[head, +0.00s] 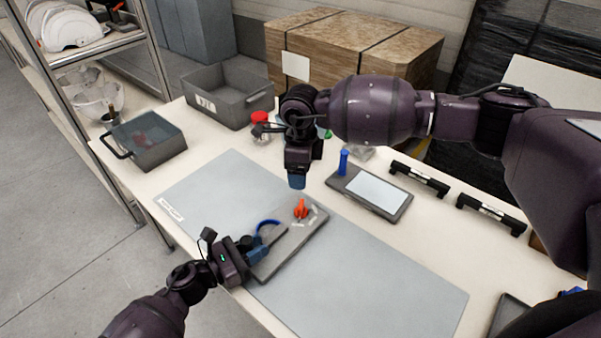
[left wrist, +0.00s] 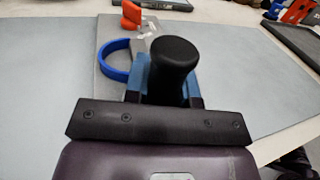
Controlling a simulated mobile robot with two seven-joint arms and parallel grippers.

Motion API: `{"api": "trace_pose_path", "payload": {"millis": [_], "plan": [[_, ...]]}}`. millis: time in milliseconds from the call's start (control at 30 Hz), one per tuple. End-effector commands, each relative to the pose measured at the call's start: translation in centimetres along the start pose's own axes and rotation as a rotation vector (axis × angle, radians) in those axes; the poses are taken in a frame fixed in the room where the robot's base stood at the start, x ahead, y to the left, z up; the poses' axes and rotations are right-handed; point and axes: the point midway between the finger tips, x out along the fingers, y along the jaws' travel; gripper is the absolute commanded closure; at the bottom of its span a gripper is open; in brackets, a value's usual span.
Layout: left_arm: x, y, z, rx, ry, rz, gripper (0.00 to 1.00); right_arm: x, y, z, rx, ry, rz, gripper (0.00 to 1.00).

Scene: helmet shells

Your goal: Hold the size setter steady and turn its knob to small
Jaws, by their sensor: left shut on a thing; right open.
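The size setter is a grey board (head: 306,239) lying on the grey mat, with an orange-red knob (head: 301,210), pale marks around the knob and a blue ring (head: 268,228). My left gripper (head: 258,250) is shut on the size setter at its near left end, beside the blue ring. In the left wrist view the setter (left wrist: 112,62), its blue ring (left wrist: 116,60) and the knob (left wrist: 131,14) lie beyond the gripper; a black rounded handle hides part of the grip. My right gripper (head: 297,182) points down, open and empty, above and behind the knob. The knob's exact setting is too small to read.
A grey device with a pale screen and blue post (head: 371,192) stands right of the setter. Two black handles (head: 420,178) lie farther right. A grey bin (head: 228,98), a dark tray (head: 146,140) and a red-lidded jar (head: 261,118) stand behind. The mat's front right (head: 400,285) is clear.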

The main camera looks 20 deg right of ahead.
Motion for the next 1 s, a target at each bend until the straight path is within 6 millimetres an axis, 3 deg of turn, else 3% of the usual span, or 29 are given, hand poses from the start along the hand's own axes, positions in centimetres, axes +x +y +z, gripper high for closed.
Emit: {"api": "trace_pose_path", "payload": {"millis": [200,233,433,767,1000], "plan": [[0.0,0.0,0.0,0.000,0.000,0.000,1.00,0.0,0.0,0.0,0.000,0.000,0.000,0.30],[0.0,0.0,0.0,0.000,0.000,0.000,0.74,0.0,0.0,0.0,0.000,0.000,0.000,0.30],[0.0,0.0,0.0,0.000,0.000,0.000,0.46,0.1,0.0,0.0,0.000,0.000,0.000,0.30],[-0.3,0.0,0.0,0.000,0.001,0.001,0.46,0.1,0.0,0.0,0.000,0.000,0.000,0.30],[-3.6,0.0,-0.1,0.000,0.003,0.002,0.46,0.1,0.0,0.0,0.000,0.000,0.000,0.30]]}}
